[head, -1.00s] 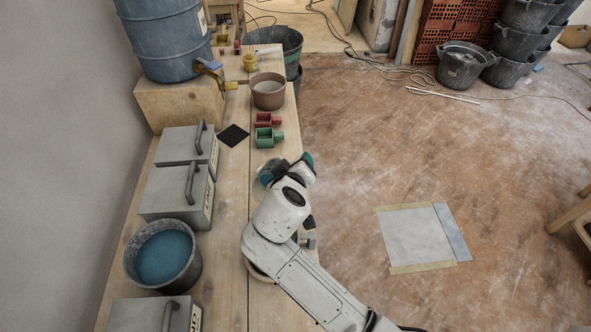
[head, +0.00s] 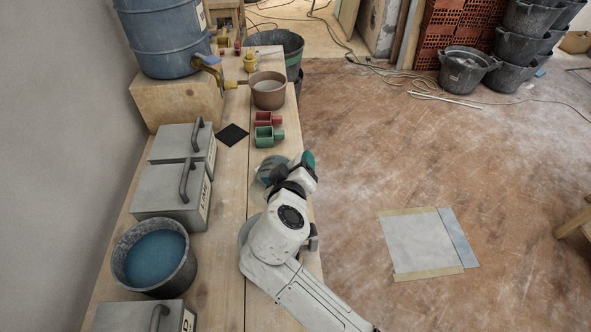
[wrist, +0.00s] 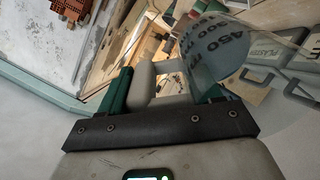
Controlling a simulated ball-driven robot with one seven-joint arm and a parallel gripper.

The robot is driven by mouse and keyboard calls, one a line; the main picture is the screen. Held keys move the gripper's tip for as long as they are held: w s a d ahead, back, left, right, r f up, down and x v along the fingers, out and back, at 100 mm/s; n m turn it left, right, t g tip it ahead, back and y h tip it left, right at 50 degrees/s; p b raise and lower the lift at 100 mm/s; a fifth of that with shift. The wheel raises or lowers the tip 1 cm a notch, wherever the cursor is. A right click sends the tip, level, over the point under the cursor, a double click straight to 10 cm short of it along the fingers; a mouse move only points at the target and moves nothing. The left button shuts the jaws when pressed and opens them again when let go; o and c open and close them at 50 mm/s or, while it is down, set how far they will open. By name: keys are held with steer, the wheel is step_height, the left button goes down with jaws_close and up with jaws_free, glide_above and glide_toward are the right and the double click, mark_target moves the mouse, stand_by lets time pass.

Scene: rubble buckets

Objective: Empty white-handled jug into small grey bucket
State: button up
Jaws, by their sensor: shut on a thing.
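My gripper (wrist: 160,90) has its green fingers closed on the white handle (wrist: 143,82) of a clear jug (wrist: 215,48) with dark printed markings, in the wrist view. The jug is tilted there; its contents cannot be made out. In the head view the jug (head: 270,170) shows in part, just left of my gripper (head: 302,163), over the bench's right side. A grey bucket (head: 182,276) with blue liquid stands at the bench's left, apart from the jug. I cannot tell whether it is the small grey bucket; my arm hides part of the bench.
Grey handled boxes (head: 170,190) line the wall side of the bench (head: 222,270). A brown pot (head: 268,100), a red block (head: 266,119) and a green block (head: 264,137) stand beyond the jug. A blue barrel (head: 165,40) rests on a wooden block. Floor at right is mostly clear.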

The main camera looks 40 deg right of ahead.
steer(key=shift+s+a+f+t+h+b, duration=0.45)
steer(key=shift+t+h+b, duration=0.35)
steer(key=shift+b, duration=2.1)
steer(key=shift+s+a+f+t+h+b, duration=0.1)
steer(key=shift+s+a+t+h+b, duration=0.45)
steer(key=shift+b, duration=2.25)
steer(key=shift+s+a+t+h+b, duration=0.35)
steer(key=shift+a+t+h+b, duration=0.4)
steer(key=shift+b, duration=2.05)
steer(key=shift+s+d+b, duration=0.1)
steer(key=shift+s+b, duration=0.05)
steer(key=shift+b, duration=0.3)
